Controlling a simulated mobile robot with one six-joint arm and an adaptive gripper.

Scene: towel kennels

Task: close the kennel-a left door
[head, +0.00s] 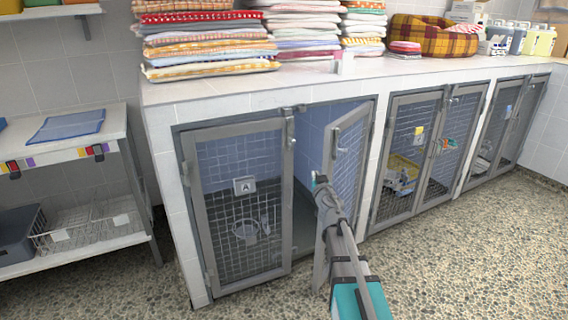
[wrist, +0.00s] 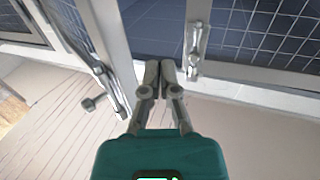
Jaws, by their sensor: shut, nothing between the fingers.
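Kennel A's left door (head: 243,270), a grey frame with wire mesh and an "A" plate (head: 244,186), stands in or nearly in the plane of the front; I cannot tell whether a small gap is left. A metal latch (head: 290,128) is at its upper right corner. The right door (head: 335,150) is swung outward. My gripper (head: 318,181) is shut and empty in front of the opening, near the right door's free edge. The wrist view shows its closed fingertips (wrist: 159,66) between a latch on a mesh door (wrist: 195,50) and a grey door post with a handle (wrist: 105,92).
Folded towels (head: 205,40) are stacked on the tiled counter (head: 215,90). More kennels (head: 410,150) stand to the right. A shelf unit with a wire basket (head: 85,225) is at left. The speckled floor (head: 470,260) is clear in front.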

